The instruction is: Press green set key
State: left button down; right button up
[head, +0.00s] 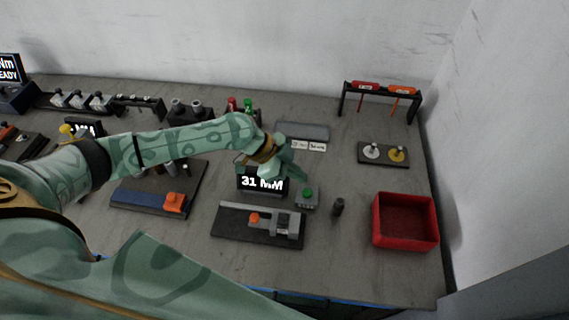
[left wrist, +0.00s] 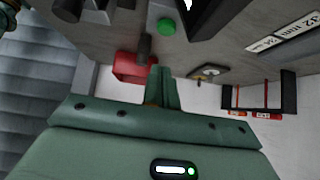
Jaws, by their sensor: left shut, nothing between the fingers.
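The green set key (head: 307,191) is a round green button on a small grey box (head: 307,202), right of a black display reading 31 MM (head: 262,184). The key also shows at the top of the left wrist view (left wrist: 166,26). My left gripper (head: 301,173) is shut and empty, just behind the key in the head view. In the left wrist view its closed fingers (left wrist: 162,72) lie apart from the key in the picture; I cannot tell the exact height between them. My right gripper is not in view.
A dark fixture with a grey slide and orange knob (head: 254,218) lies in front of the display. A small dark cylinder (head: 338,206) and a red bin (head: 404,222) stand to the right. A tool rack (head: 380,88) and a plate with two knobs (head: 384,155) are further back.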

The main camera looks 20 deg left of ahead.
aim_at(311, 193)
pick_arm(q)
jog(key=f, duration=0.2)
jog(key=d+f, duration=0.1)
jog(key=f, duration=0.1)
jog(key=shift+w+d+f+b, duration=0.1)
jog(key=shift+w+d+b, duration=0.1)
jog(key=shift+b, duration=0.15)
jog(key=shift+a+f, duration=0.1)
jog(key=shift+f, duration=0.55)
jog(key=shift+f, duration=0.1)
